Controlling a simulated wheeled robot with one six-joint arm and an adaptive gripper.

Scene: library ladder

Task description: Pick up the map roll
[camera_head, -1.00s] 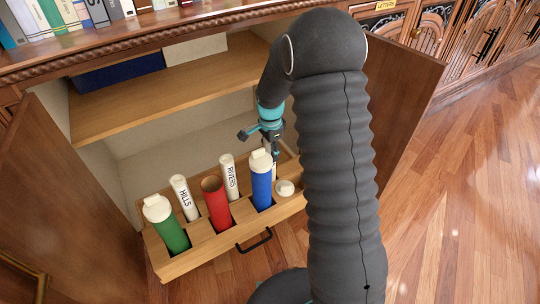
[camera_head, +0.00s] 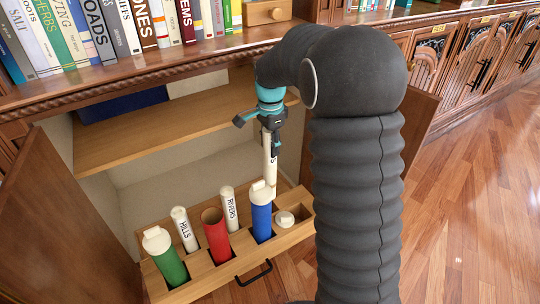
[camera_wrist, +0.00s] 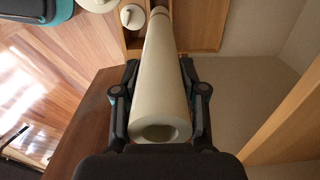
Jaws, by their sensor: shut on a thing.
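My gripper (camera_head: 272,143) is shut on a cream map roll (camera_head: 270,168), holding it upright above the wooden drawer rack (camera_head: 207,277). In the wrist view the map roll (camera_wrist: 161,80) runs between the two fingers of my gripper (camera_wrist: 160,98), its hollow near end facing the camera. Only a letter or so of its label shows in the head view. Its lower end is partly hidden behind the white-capped blue tube (camera_head: 262,220). Two other rolls stand in the rack, marked HILLS (camera_head: 184,230) and RIVERS (camera_head: 229,209).
A white-capped green tube (camera_head: 166,260) and an open red tube (camera_head: 215,236) stand in the rack. A loose white cap (camera_head: 285,219) lies at its right end. A wooden shelf (camera_head: 170,133) is behind; open cabinet doors stand left (camera_head: 70,220) and right (camera_head: 415,130).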

